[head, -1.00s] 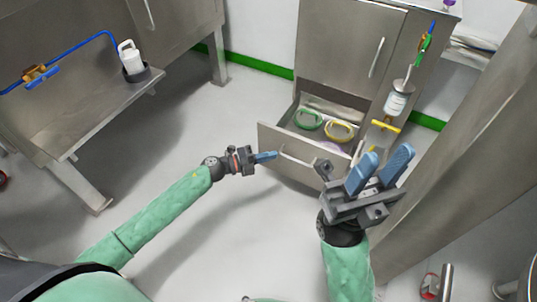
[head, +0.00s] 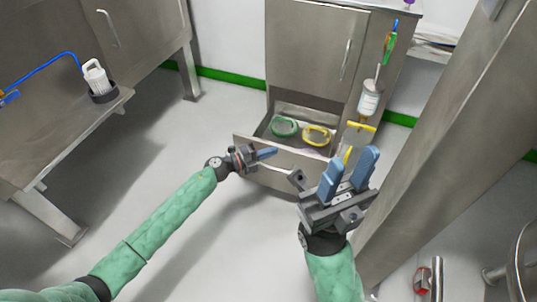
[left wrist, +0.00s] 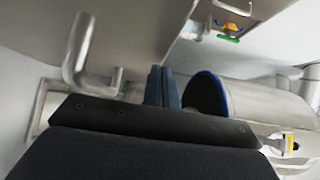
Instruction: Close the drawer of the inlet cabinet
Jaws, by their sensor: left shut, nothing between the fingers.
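The inlet cabinet (head: 312,50) is a grey steel cabinet at the top middle of the head view. Its low drawer (head: 292,159) stands pulled out, with a green ring-shaped item (head: 284,127) and a yellow one (head: 317,135) inside. My left gripper (head: 268,153) is shut and empty, with its blue fingertips in front of the drawer front; I cannot tell whether they touch it. The gripper's shut fingers also show in the left wrist view (left wrist: 162,88), beside a bar handle (left wrist: 78,50). My right gripper (head: 349,172) is open and empty, and hides the drawer's right part.
A steel bench (head: 60,145) with a white bottle (head: 97,78) stands at left. A large grey column (head: 440,130) rises at right, close to my right gripper. A labelled bottle (head: 369,99) and yellow valve handle are on the cabinet's right side. The floor before the drawer is clear.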

